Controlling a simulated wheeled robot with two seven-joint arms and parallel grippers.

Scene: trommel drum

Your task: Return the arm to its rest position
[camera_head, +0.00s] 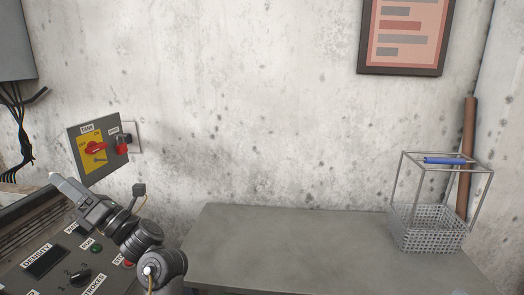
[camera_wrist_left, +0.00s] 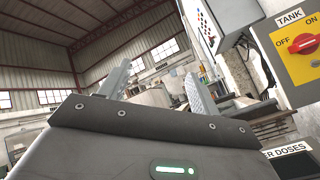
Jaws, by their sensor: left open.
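My left arm comes in at the lower left of the head view. Its gripper (camera_head: 64,188) is over the dark control console and below the yellow tank switch panel, apart from the panel. In the left wrist view the gripper's two fingers (camera_wrist_left: 158,75) stand wide apart with nothing between them. My right gripper is not in view.
The tank panel (camera_head: 84,140) has a red knob (camera_head: 95,148). The console (camera_head: 33,240) carries a density display, buttons and a dial. A grey table (camera_head: 290,245) is mostly clear. A wire basket (camera_head: 430,232) with a frame and blue bar stands at its right.

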